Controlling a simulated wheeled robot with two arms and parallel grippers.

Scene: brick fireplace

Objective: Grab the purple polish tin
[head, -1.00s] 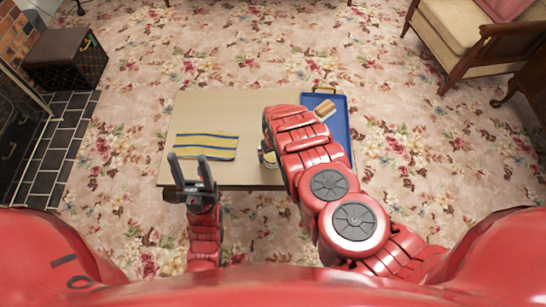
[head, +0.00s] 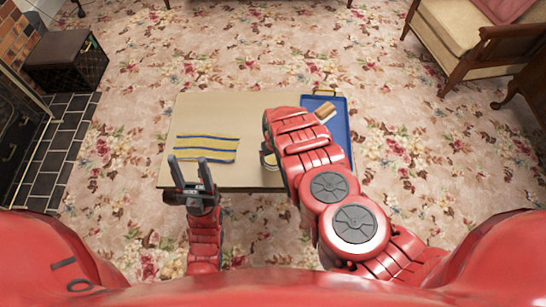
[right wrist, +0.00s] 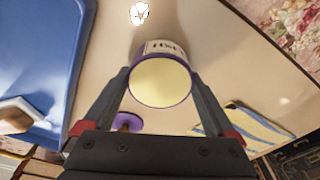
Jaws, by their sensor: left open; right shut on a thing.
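The polish tin (right wrist: 162,82), with a purple rim, a printed label band and a cream round face, sits between the two fingers of my right gripper (right wrist: 163,76) in the right wrist view. The fingers are shut on its sides. In the head view only a small part of the tin (head: 269,161) shows beside my right arm, near the table's front edge; that arm hides the right gripper. My left gripper (head: 191,172) is open and empty at the table's front left edge, just in front of the striped cloth.
A yellow and blue striped cloth (head: 207,148) lies on the left of the low table (head: 225,108). A blue tray (head: 339,125) on the right holds a wooden-handled item (head: 325,111). A small purple-topped object (right wrist: 127,121) shows behind the left finger. The table's back middle is clear.

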